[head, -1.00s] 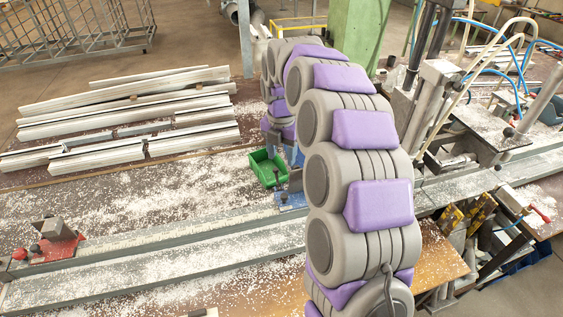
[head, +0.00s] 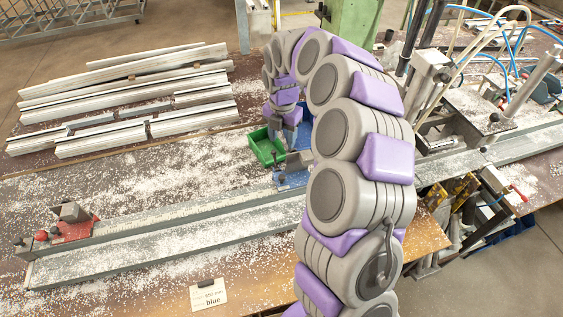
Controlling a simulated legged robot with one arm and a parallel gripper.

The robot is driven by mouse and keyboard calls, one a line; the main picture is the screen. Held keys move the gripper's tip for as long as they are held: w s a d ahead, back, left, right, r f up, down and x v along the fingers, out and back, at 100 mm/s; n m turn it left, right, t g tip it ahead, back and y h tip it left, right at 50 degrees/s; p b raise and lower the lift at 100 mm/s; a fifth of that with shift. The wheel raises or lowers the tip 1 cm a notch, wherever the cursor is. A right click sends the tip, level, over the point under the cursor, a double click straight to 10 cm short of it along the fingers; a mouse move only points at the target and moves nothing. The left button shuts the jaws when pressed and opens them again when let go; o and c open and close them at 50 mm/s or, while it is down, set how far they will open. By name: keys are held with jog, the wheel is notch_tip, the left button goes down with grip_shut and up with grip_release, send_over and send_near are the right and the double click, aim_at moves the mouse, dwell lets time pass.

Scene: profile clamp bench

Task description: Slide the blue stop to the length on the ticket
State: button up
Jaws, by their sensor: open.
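The blue stop (head: 290,180) sits on the long grey rail (head: 180,215), left of my arm, with a grey block on top. My gripper (head: 290,142) is at the far end of my arm, small and partly hidden, close above and behind the stop. Its jaws are open. I cannot tell whether they stand around any part of the stop. The ticket (head: 208,295) is a white card on the front of the bench.
A red stop (head: 68,228) stands at the rail's left end. A green bin (head: 264,148) is just behind the blue stop. Several pale profiles (head: 130,95) lie at the back left. A clamp machine with hoses (head: 440,75) stands at the right. White chips cover the bench.

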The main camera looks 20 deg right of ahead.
jog(key=shift+a+r, duration=0.1)
jog(key=shift+r, duration=0.05)
send_near(282, 176)
notch_tip(282, 176, down, 9)
jog(key=shift+r, duration=0.15)
dwell(0.4)
grip_shut()
dwell(0.5)
